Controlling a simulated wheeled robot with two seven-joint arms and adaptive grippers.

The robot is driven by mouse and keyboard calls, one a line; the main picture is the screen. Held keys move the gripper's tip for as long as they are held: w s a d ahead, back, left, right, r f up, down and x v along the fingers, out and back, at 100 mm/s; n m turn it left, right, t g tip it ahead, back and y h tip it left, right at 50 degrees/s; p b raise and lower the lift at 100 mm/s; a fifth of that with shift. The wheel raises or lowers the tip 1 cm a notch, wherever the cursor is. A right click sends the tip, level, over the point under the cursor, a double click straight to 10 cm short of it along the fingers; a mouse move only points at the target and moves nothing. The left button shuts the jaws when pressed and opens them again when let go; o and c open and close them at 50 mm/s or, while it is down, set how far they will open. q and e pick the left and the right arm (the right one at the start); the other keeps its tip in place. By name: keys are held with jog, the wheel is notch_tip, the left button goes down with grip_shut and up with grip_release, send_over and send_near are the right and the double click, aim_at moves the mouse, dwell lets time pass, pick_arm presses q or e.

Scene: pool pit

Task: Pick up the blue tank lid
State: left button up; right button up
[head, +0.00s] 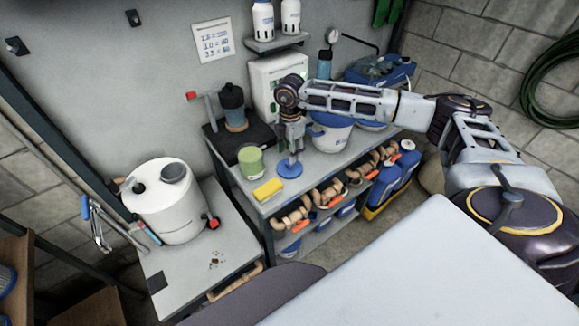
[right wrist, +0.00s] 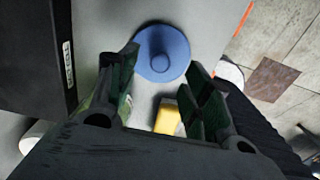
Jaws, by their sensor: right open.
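The blue tank lid (head: 289,169) is a round disc with a small raised knob, lying flat on the grey bench top. My right gripper (head: 291,150) points down just above it and hides part of it in the head view. In the right wrist view the lid (right wrist: 161,53) lies beyond the fingertips, and the right gripper (right wrist: 163,75) is open with its fingers apart. Nothing is between the fingers. I cannot tell the exact gap between fingertips and lid. My left gripper is not in view.
A yellow sponge (head: 268,189) and a green container (head: 251,161) stand close to the lid's left. A white tank (head: 166,201) is on the lower left bench. A white bucket (head: 330,132) stands right of the gripper. Pipes and orange-handled valves run below the bench front.

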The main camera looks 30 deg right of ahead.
jog(key=shift+f, duration=0.4)
jog(key=shift+a+f+p, duration=0.15)
jog(key=shift+f+p, duration=0.55)
jog(key=shift+f, duration=1.9)
grip_shut()
jog(key=shift+r, duration=0.15)
jog(key=shift+r+b, duration=0.8)
jog(key=shift+r, duration=4.1)
jog(key=shift+s+f, duration=0.1)
jog(key=shift+s, duration=0.1)
